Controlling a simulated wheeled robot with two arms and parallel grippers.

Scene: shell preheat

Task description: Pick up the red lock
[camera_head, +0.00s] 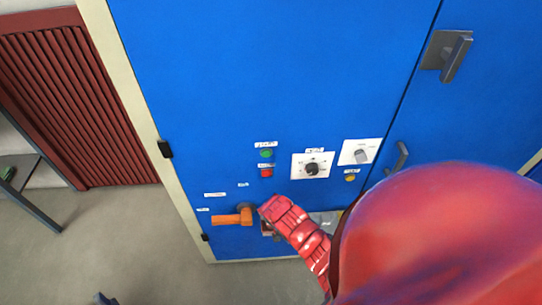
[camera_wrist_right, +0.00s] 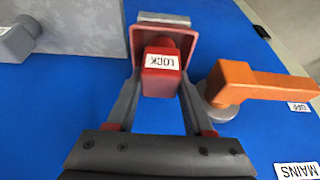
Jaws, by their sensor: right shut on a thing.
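The red lock (camera_wrist_right: 160,83), a block with a white LOCK label, sits inside a red, open-fronted bracket (camera_wrist_right: 192,44) on the blue cabinet in the right wrist view. My right gripper (camera_wrist_right: 159,92) has its two grey fingers on either side of the lock and is shut on it. The lock is still at the bracket; whether it has come loose from it I cannot tell. In the head view my red right arm covers much of the lock area. My left gripper cannot be made out.
An orange handle (camera_wrist_right: 262,83) juts out close beside the bracket; it also shows in the head view (camera_head: 232,218). Dials (camera_head: 312,168), buttons and labels are on the blue cabinet (camera_head: 270,70) above. A grey cabinet handle (camera_head: 452,58) is at upper right.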

